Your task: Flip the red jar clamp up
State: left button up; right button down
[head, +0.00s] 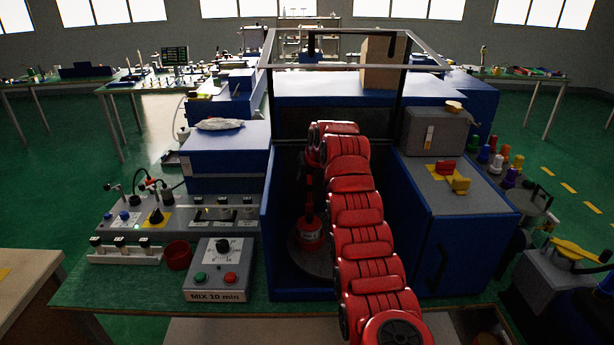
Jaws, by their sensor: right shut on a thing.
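My right arm reaches up from the bottom and bends over into the open blue machine bay. My right gripper (308,212) points down inside the bay, small and dark, partly hidden by my own arm. It is shut on a red part (309,238), which looks like the red jar clamp. This part sits low in the bay above a round grey plate (312,264). The fingertips are too dark to see exactly where they touch. The clamp's hinge and the jar are not clearly visible. My left gripper is not in view.
Blue walls (268,240) flank the bay, and a raised grey frame (350,48) stands above it. A control box marked MIX 10 min (215,272) and a red cup (178,255) stand at left. A grey panel (475,205) with red and yellow pieces is at right.

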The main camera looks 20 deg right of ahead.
jog(key=c, duration=0.6)
grip_release()
jog(key=b+v, duration=0.2)
jog(key=v, duration=1)
